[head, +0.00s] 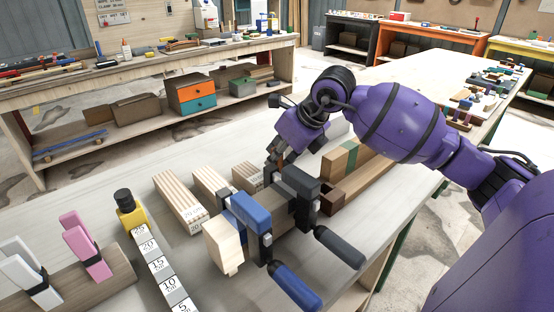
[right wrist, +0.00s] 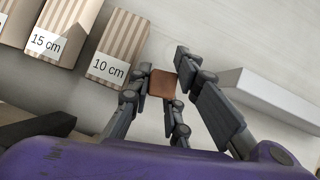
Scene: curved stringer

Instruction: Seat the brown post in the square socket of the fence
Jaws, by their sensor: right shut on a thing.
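The brown post (right wrist: 162,83) shows in the right wrist view as a small square brown end between the fingers of my right gripper (right wrist: 163,76). My right gripper is shut on it. In the head view my right gripper (head: 276,158) points down behind the clamped wood, and the post cannot be made out there. A brown wooden piece (head: 334,194) with a dark recess lies right of the gripper, beside the clamps; I cannot tell whether it is the fence, and no square socket shows clearly. My left gripper is not in view.
Two clamps, one with a blue handle (head: 296,287) and one with a dark handle (head: 340,247), stand in front of the gripper. Striped blocks (head: 180,205) lie to the left. A white bar (right wrist: 275,95) is near the right fingers. A numbered strip (head: 163,268) lies front left.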

